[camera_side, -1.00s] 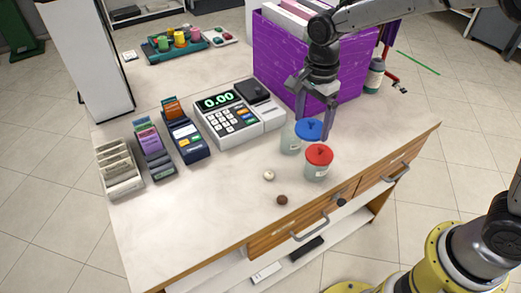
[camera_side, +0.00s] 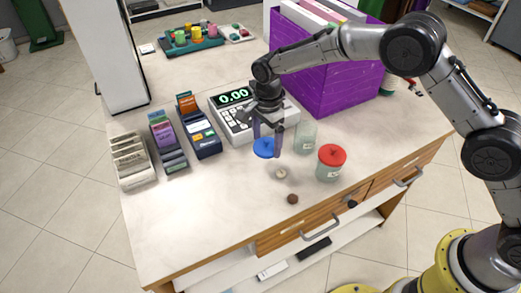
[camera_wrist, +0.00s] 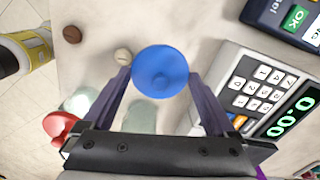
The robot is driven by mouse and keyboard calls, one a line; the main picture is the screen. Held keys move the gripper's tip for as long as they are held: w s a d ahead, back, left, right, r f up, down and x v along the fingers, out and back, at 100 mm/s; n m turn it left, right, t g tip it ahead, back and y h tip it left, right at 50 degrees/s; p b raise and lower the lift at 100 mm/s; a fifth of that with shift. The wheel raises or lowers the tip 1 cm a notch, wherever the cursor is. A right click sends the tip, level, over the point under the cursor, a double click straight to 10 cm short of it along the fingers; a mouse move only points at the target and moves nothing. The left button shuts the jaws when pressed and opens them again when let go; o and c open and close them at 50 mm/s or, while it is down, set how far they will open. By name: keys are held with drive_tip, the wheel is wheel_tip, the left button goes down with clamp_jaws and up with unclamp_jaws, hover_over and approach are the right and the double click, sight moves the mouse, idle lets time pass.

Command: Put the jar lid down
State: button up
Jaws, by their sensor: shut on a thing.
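The blue jar lid (camera_side: 263,149) is held between the fingers of my gripper (camera_side: 268,143), just in front of the cash register. It also shows in the wrist view (camera_wrist: 160,72), between the two fingertips. The lid is over the counter (camera_side: 205,215); I cannot tell whether it touches the surface. An open clear jar (camera_side: 305,137) stands to the right of the lid. A second jar (camera_side: 328,173) with a red lid (camera_side: 332,154) stands further right and nearer the front edge.
A pale round thing (camera_side: 281,174) and a brown one (camera_side: 292,199) lie in front of the lid. The cash register (camera_side: 236,121), card terminal (camera_side: 200,134) and purple box (camera_side: 325,80) stand behind. The counter's front left is clear.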

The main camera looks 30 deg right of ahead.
sight(260, 142)
drive_tip(key=shift+w+a+f, duration=0.2)
drive_tip(key=shift+w+f, duration=0.35)
drive_tip(key=shift+f, duration=0.2)
drive_tip(key=shift+w+a+f, duration=0.2)
drive_tip(key=shift+w+f, duration=0.3)
drive_tip(key=shift+f, duration=1.6)
drive_tip(key=shift+f, duration=0.15)
drive_tip(key=o, duration=1)
drive_tip(key=shift+c, duration=0.2)
wheel_tip(260, 142, up, 11)
drive_tip(key=shift+r, duration=0.7)
